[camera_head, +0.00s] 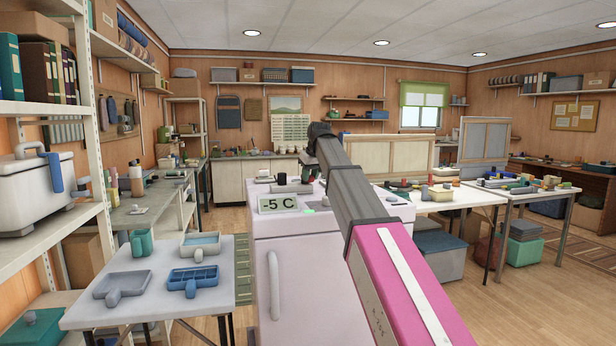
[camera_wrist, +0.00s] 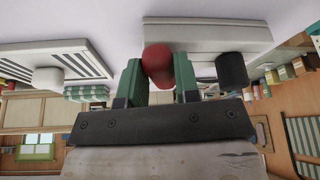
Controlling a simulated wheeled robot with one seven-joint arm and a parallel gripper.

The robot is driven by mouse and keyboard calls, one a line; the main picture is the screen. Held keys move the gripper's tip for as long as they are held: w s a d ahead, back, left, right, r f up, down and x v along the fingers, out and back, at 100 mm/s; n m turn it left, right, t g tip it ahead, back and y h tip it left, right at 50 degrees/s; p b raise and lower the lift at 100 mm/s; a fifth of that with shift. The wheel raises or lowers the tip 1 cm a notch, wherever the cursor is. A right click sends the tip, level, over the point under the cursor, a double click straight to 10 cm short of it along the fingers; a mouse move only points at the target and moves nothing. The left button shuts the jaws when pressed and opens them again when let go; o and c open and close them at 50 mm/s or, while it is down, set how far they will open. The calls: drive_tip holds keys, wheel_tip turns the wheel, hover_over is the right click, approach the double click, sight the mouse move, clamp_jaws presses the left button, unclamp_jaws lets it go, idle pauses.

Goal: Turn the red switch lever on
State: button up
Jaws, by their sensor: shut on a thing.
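In the wrist view, the red switch lever (camera_wrist: 157,62) is a rounded red knob between the two green fingers of my gripper (camera_wrist: 160,80). My gripper is shut on it. The lever stands at a pale grey switch housing (camera_wrist: 205,36). A dark cylindrical knob (camera_wrist: 232,69) is just to the right of the fingers. In the head view, my arm reaches away over the pale pink cabinet (camera_head: 262,262). The red lever cannot be made out there, and the fingertips are hidden. Which way the lever is set cannot be told.
A pale panel with dark stripes and a white knob (camera_wrist: 47,79) is left of the gripper in the wrist view. A table with trays (camera_head: 140,312) is at left. Worktables (camera_head: 440,203) stand at right.

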drive_tip(key=shift+w+d+n+y, duration=0.2)
drive_tip(key=shift+n+y, duration=0.1)
drive_tip(key=shift+n, duration=0.3)
drive_tip(key=o, duration=0.9)
drive_tip(key=v, duration=1.1)
drive_tip(key=shift+f, duration=0.1)
